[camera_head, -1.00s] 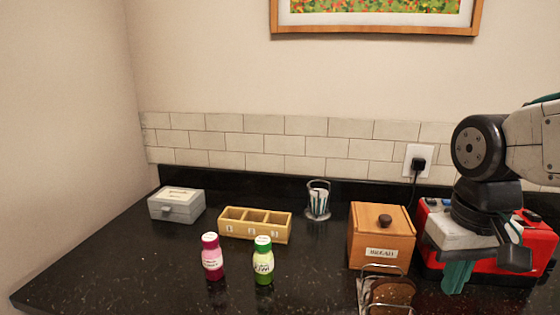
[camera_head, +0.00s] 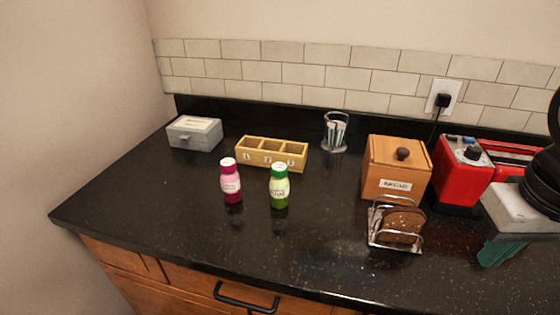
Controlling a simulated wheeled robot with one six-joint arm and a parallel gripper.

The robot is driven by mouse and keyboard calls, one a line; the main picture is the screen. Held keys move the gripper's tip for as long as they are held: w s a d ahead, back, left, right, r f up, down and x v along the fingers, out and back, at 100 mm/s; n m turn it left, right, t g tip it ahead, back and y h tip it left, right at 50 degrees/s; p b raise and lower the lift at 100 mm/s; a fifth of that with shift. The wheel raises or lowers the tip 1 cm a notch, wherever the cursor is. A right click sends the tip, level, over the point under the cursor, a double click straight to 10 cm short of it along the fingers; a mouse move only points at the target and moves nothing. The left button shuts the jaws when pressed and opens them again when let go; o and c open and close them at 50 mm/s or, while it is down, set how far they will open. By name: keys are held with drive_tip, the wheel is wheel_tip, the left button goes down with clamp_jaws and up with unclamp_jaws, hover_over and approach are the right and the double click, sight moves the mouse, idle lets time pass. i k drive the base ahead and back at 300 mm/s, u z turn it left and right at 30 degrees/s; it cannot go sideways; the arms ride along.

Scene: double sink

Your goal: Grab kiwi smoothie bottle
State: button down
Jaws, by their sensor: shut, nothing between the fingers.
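My gripper (camera_head: 499,254) is at the right edge of the view, in front of the red toaster and far to the right of the green bottle. Its teal fingers point down and are shut and empty. Part of my arm is cut off by the picture edge.
A toast rack with bread (camera_head: 402,226), a wooden bread box (camera_head: 396,169) and a red toaster (camera_head: 460,172) stand between the bottles and the right side. Behind the bottles are a wooden divided tray (camera_head: 271,160) and a grey box (camera_head: 194,146). The counter before the bottles is clear.

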sight(279, 182)
drive_tip(key=u, duration=0.5)
drive_tip(key=k, duration=1.2)
drive_tip(key=u, duration=0.8)
drive_tip(key=i, duration=1.2)
drive_tip(key=z, duration=0.7)
